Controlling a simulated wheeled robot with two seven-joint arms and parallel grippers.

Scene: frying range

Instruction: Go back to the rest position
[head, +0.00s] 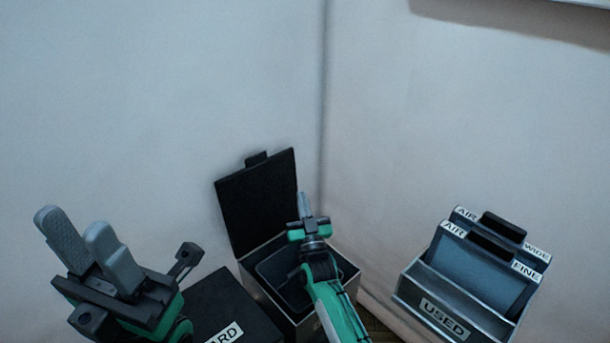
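My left gripper (78,232) is at the lower left, its two grey fingers pointing up. A gap shows between the fingers, and nothing is held between them. My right gripper (304,202) is near the picture's middle, pointing up, above the opening of a box and in front of its raised lid. Its fingers are seen nearly edge-on, so I cannot tell whether they are apart. I see no object in it.
The box (350,278) stands open near the wall corner, its black lid (258,200) raised. A black-topped box (225,305), label partly hidden, is left of it. At right, a rack marked USED (445,318) holds panels marked AIR FINE (470,265) and AIR WIDE (500,228).

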